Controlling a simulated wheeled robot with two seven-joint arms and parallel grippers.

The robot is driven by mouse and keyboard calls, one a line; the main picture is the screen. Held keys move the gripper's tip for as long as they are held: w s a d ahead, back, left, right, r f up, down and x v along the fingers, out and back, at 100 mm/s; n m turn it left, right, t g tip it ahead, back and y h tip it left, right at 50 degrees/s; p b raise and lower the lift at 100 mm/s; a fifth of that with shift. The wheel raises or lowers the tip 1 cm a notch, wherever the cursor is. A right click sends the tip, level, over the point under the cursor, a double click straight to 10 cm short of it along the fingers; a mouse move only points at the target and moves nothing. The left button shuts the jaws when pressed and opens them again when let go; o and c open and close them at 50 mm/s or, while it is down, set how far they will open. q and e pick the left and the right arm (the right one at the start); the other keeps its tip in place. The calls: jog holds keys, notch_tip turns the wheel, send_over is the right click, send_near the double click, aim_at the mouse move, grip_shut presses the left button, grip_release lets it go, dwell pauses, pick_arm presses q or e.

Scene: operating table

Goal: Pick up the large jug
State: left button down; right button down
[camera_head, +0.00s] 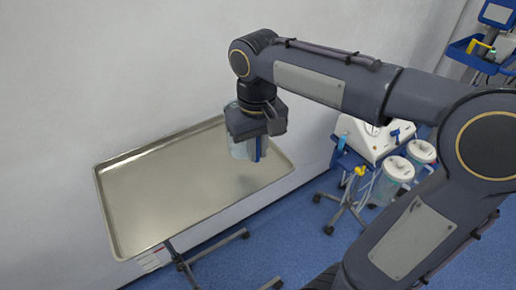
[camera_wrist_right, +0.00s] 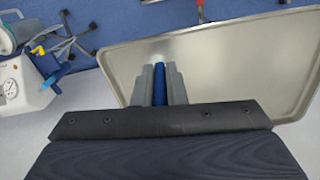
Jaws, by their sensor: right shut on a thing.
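The large jug (camera_head: 240,149) is a pale translucent vessel with a blue handle, partly hidden under my right gripper (camera_head: 259,148). The right gripper points down and is shut on the handle. In the right wrist view the blue handle (camera_wrist_right: 160,80) sits between the two grey fingers. The jug is over the right part of a metal tray table (camera_head: 165,195), apparently a little above its surface, where a faint shadow shows. Most of the jug's body is hidden in the wrist view. My left gripper is not in view.
The rest of the tray is bare, with a raised rim. A white wall stands behind it. To the right are a white medical device (camera_head: 365,138) on a wheeled stand, lidded canisters (camera_head: 398,170) and a blue cart (camera_head: 470,55). The blue floor (camera_head: 270,235) has stand legs on it.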

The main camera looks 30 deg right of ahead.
jog(key=s+a+r+b, duration=0.1)
jog(key=s+a+r, duration=0.4)
jog(key=s, duration=0.3)
jog(key=shift+s+a+r, duration=0.15)
jog(key=shift+a+r, duration=0.1)
jog(key=shift+a, duration=0.1)
dwell(0.3)
jog(key=shift+s, duration=0.1)
